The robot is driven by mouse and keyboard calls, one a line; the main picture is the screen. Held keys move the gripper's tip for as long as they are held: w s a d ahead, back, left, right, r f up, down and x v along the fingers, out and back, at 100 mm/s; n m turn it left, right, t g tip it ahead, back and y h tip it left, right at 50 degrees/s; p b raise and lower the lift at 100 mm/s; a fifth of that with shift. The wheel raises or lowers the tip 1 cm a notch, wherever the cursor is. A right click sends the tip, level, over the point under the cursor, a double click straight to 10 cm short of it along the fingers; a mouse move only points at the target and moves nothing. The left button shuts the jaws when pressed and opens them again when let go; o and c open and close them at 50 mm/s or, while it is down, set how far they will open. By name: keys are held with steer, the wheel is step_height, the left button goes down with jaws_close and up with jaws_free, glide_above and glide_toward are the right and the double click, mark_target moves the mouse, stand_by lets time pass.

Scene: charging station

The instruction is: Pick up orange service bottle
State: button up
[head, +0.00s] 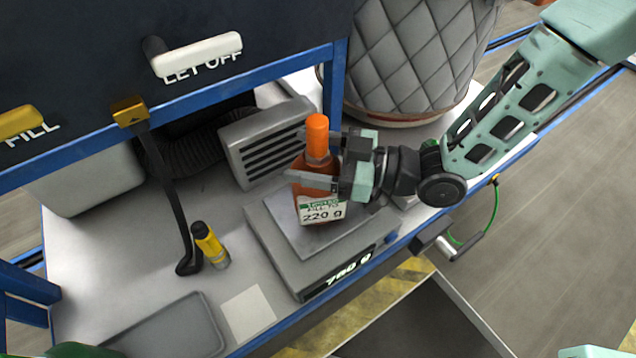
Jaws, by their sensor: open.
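The orange service bottle (314,207) stands upright on the plate of a grey scale (279,253) in the head view. It has an orange cap, an amber body and a white label reading 220 g. My gripper (318,160) comes in from the right at the bottle's upper body. Its jaws are open, with one finger near the neck and the other across the front above the label. Whether either finger touches the bottle cannot be told. The scale display reads about 780 g, slightly blurred.
A grey vented box (265,143) stands close behind the bottle. A quilted grey container (412,62) is behind my gripper. A yellow and black cylinder (209,245) and a black lever (172,195) stand left of the scale. A blue frame (335,75) overhangs the back.

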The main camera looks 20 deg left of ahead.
jaws_close()
steer(key=shift+r, duration=0.15)
